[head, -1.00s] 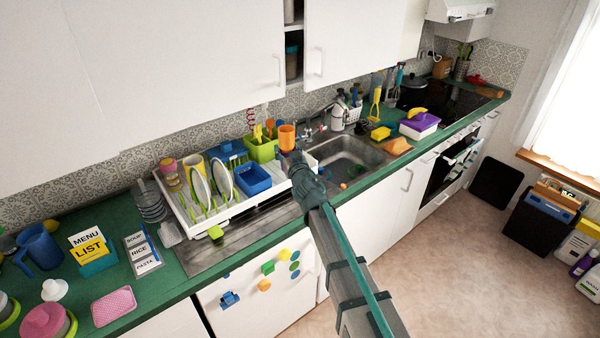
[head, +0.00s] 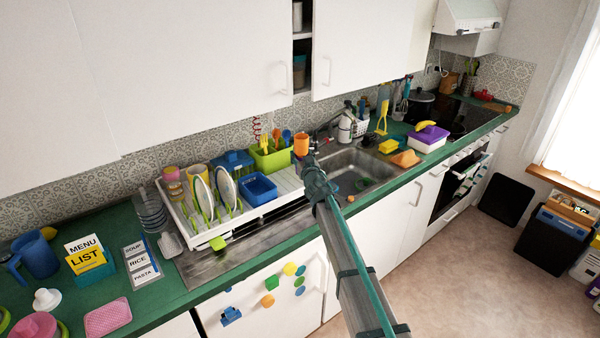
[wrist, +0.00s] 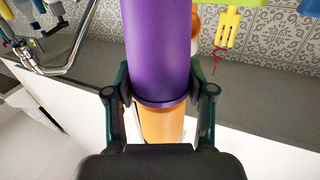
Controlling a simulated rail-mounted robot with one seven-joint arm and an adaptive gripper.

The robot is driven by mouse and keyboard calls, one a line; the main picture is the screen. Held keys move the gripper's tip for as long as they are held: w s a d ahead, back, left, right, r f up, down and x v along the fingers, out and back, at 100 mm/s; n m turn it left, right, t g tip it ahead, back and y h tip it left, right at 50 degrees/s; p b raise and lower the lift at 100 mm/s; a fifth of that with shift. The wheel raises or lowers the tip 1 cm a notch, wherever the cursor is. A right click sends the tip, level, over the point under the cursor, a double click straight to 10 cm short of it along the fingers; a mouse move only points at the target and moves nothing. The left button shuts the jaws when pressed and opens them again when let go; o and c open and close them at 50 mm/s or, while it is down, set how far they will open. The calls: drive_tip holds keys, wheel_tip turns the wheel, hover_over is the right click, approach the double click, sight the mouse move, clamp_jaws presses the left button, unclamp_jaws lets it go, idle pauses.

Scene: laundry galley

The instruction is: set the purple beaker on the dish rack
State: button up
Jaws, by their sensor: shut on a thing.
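My gripper (wrist: 163,88) is shut on the purple beaker (wrist: 158,45) in the wrist view, one finger on each side. An orange section (wrist: 162,123) adjoins the beaker's rim; I cannot tell whether it is part of the beaker or a separate cup. In the head view this orange section (head: 301,145) shows above my gripper (head: 308,167), and the purple part is mostly hidden. They are raised near the right end of the white dish rack (head: 289,181), by the sink. The rack stands on the drainboard.
The rack holds plates (head: 225,186), a blue tub (head: 259,188) and cups at its left. A green utensil caddy (head: 270,160) stands behind. White bare space shows at the rack's right end. The sink (head: 350,170) and tap lie to the right.

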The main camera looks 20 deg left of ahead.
drive_tip(key=shift+w+a+f+b, duration=0.15)
drive_tip(key=shift+w+a+f, duration=0.1)
drive_tip(key=shift+w+f, duration=0.15)
drive_tip(key=shift+w+a+f+b, duration=0.15)
drive_tip(key=shift+w+a+f, duration=0.1)
drive_tip(key=shift+f, duration=0.25)
drive_tip(key=f, duration=0.1)
drive_tip(key=f+b, duration=0.1)
drive_tip(key=f, duration=0.1)
drive_tip(key=shift+w+a+f+b, duration=0.1)
drive_tip(key=shift+w+b, duration=0.15)
drive_tip(key=shift+b, duration=0.1)
drive_tip(key=shift+f, duration=0.25)
drive_tip(key=shift+f, duration=0.2)
drive_tip(key=o, duration=1.2)
drive_tip(key=shift+c, duration=0.2)
drive_tip(key=shift+r, duration=0.1)
